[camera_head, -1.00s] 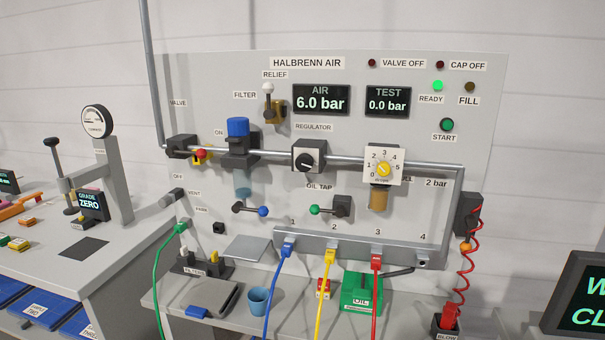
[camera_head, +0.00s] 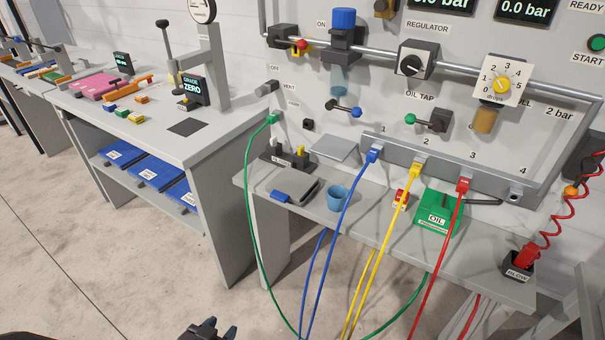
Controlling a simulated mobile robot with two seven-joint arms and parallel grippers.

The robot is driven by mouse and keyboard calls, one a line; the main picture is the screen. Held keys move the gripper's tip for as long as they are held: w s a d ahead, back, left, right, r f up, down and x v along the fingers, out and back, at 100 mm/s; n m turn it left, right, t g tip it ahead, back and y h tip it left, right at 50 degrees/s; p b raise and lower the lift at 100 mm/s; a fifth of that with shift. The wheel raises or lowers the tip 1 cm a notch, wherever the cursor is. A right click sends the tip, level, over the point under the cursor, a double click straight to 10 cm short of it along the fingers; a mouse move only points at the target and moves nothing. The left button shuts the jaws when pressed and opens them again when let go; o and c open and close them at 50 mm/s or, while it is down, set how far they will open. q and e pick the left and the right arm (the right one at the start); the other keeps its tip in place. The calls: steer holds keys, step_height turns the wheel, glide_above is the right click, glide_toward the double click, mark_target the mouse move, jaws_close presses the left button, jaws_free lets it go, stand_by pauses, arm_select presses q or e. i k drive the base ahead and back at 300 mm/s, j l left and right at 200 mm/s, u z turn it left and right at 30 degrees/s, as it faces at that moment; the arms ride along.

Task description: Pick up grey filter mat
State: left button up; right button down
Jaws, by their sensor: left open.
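No label marks the grey filter mat, and I cannot tell for sure which grey piece it is. A flat grey pad (camera_head: 300,189) with a dark edge lies on the shelf, a blue piece (camera_head: 280,196) at its front. A lighter grey square sheet (camera_head: 335,148) lies behind it, against the panel. A black holder (camera_head: 287,157) with small upright pieces stands at the shelf's left back. My left gripper (camera_head: 221,325) shows at the bottom edge, open and empty, well below and in front of the shelf. My right gripper is out of view.
A blue cup (camera_head: 338,197) stands right of the pad. Green (camera_head: 252,200), blue (camera_head: 318,250), yellow (camera_head: 378,250) and red (camera_head: 435,260) hoses hang before the shelf (camera_head: 360,222). A green oil box (camera_head: 438,212) stands further right. A workbench (camera_head: 150,140) is at left.

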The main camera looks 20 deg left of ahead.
mark_target(290, 183)
steer(key=i+j, duration=0.1)
steer(key=j, duration=0.75)
steer(key=i+j, duration=0.1)
steer(key=j, duration=0.75)
steer(key=i+j, duration=0.1)
steer(key=j, duration=1.65)
steer(key=i, duration=0.05)
